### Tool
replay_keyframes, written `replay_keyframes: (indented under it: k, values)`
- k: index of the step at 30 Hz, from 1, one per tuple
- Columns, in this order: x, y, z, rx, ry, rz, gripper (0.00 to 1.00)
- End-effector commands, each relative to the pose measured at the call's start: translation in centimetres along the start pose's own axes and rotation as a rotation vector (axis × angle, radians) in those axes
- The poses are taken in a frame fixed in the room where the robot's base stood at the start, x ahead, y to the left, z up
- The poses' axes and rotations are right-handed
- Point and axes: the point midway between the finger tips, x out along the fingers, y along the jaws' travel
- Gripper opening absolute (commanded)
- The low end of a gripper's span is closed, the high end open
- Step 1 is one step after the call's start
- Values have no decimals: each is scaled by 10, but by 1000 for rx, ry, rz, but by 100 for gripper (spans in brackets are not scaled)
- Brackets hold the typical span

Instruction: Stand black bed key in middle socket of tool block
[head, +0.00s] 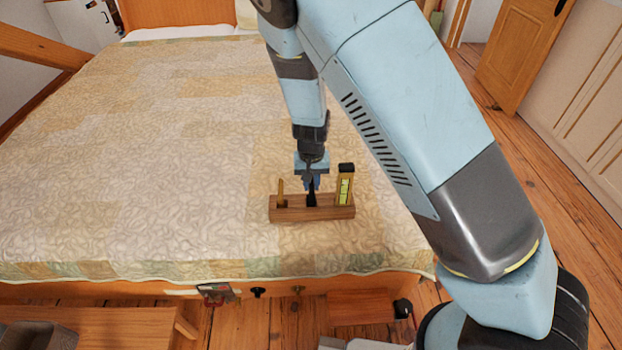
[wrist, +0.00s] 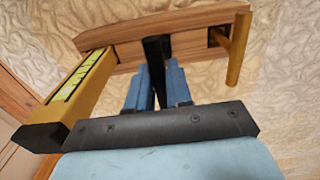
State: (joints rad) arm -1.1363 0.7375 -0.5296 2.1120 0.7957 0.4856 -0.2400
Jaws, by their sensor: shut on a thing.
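The wooden tool block (head: 291,213) lies on the bed; it also spans the top of the wrist view (wrist: 190,28). The black bed key (head: 311,197) is upright at the middle of the block, and in the wrist view (wrist: 157,50) its far end meets the block's middle. How deep it sits in the middle socket is hidden. My gripper (head: 311,184) is above the block, its blue fingers (wrist: 158,88) shut on the key.
A yellow-green level with a black cap (head: 345,185) stands in the block's right socket. A thin yellow-brown wooden tool (head: 281,192) stands in the left socket. Both are close beside my gripper. The patchwork quilt (head: 150,150) around the block is clear.

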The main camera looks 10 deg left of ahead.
Motion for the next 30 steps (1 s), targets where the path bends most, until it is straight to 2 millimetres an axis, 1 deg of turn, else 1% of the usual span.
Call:
replay_keyframes:
  k: [18,30]
  values:
    - [29,1,0,1,-1,0,0]
    - [36,1,1,1,-1,2,0]
